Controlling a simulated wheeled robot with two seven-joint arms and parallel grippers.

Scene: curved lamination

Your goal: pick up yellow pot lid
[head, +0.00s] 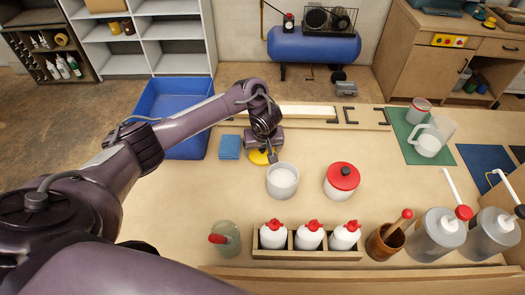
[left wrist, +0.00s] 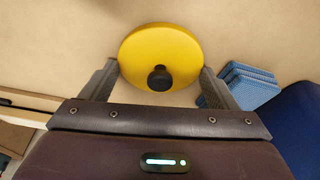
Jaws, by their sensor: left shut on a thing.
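The yellow pot lid (head: 258,157) is a round disc with a black knob, low over or on the table beside the white pot. My left gripper (head: 271,154) is at the lid and covers part of it in the head view. I cannot tell whether the lid touches the table. My right gripper is not in view.
An open white pot (head: 282,182) stands right of the lid, with a red-lidded pot (head: 342,180) beyond it. Blue cloths (head: 230,147) lie left of the lid. A wooden rack (head: 310,254) of white bottles stands nearer. The table between is bare.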

